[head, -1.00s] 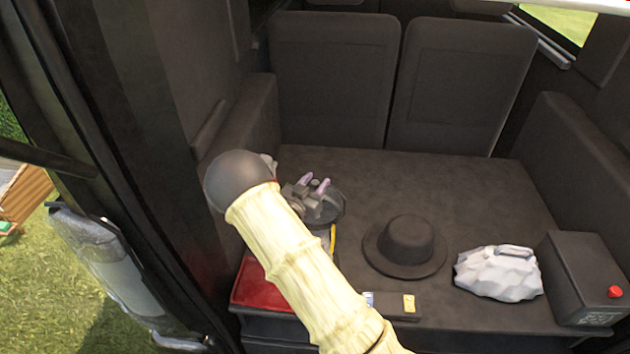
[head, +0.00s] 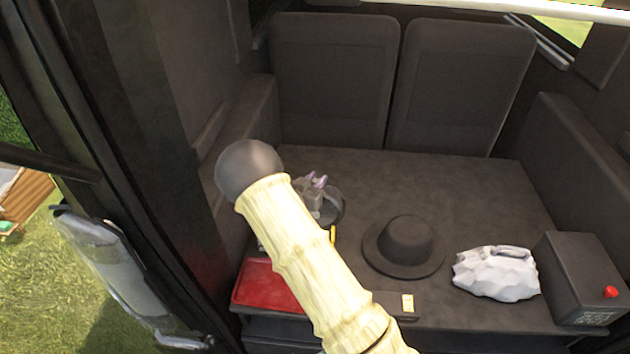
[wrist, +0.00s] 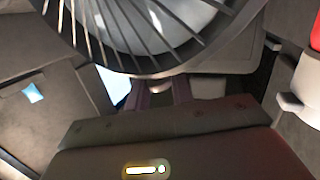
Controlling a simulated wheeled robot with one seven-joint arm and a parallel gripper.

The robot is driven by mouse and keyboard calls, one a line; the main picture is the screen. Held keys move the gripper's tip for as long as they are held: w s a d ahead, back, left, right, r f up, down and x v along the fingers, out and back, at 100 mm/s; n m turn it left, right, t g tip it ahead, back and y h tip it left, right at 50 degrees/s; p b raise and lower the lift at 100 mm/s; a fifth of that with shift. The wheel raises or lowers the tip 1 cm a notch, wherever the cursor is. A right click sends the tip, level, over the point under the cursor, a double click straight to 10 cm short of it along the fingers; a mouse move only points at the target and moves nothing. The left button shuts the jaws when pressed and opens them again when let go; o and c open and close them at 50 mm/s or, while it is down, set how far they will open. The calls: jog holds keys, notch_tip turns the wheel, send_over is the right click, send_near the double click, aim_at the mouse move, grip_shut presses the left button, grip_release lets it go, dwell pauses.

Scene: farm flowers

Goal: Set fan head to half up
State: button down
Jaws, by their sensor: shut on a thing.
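The fan shows in the wrist view as a caged round head (wrist: 150,28) with thin grille bars, close in front of my gripper. In the head view its dark round head (head: 331,207) is partly hidden behind my pale ribbed arm. My gripper (wrist: 163,92), with two purplish fingers, reaches the lower edge of the fan head and is shut on it. The exact contact is in shadow. In the head view the gripper (head: 313,186) shows just past my arm, at the fan. The fan's base is mostly hidden by the arm.
A black hat (head: 404,244), a white faceted object with a handle (head: 496,273) and a dark box with a red button (head: 581,278) stand to the right. A red flat object (head: 268,286) lies left of my arm. Dark walls close in at left; the surface behind the hat is clear.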

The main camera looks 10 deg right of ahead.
jog(key=shift+w+d+r, duration=0.1)
jog(key=shift+w+d, duration=0.05)
jog(key=shift+w, duration=0.25)
jog(key=shift+w+d+f+g+y, duration=0.1)
jog(key=shift+w+f+g+y, duration=0.2)
jog(key=shift+w+f, duration=0.05)
jog(key=shift+w+b, duration=0.25)
jog(key=shift+b, duration=0.05)
jog(key=c, duration=1.3)
grip_release()
